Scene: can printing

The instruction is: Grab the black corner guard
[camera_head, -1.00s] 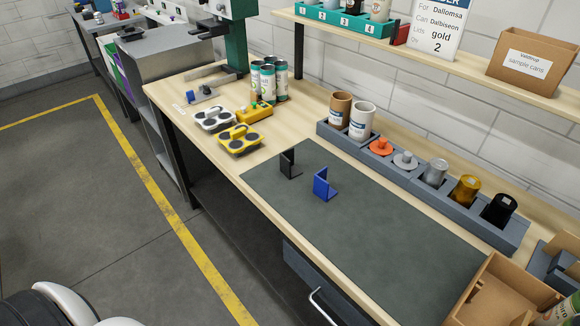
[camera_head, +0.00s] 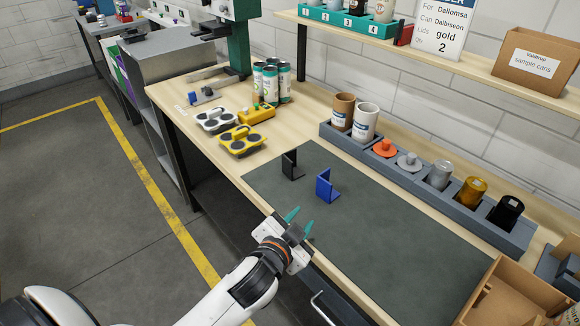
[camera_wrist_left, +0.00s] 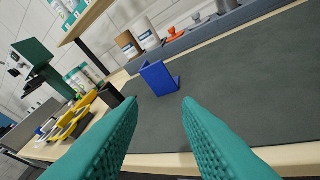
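The black corner guard (camera_head: 291,165) stands on the dark mat (camera_head: 380,235) near its far left corner. The blue corner guard (camera_head: 326,186) stands just to its right. My left gripper (camera_head: 300,221) is open and empty at the mat's front edge, short of both guards. In the left wrist view my left gripper's teal fingers (camera_wrist_left: 160,125) are spread apart. The blue guard (camera_wrist_left: 159,78) is ahead between them, and the black guard (camera_wrist_left: 111,95) is partly hidden behind the left finger. My right gripper is not in view.
Yellow (camera_head: 240,142) and white (camera_head: 215,120) can carriers lie left of the mat. Several cans (camera_head: 271,82) stand behind them. A grey holder rack (camera_head: 412,181) with cups and lids runs along the back. A cardboard box (camera_head: 507,298) is at the lower right. The mat's middle is clear.

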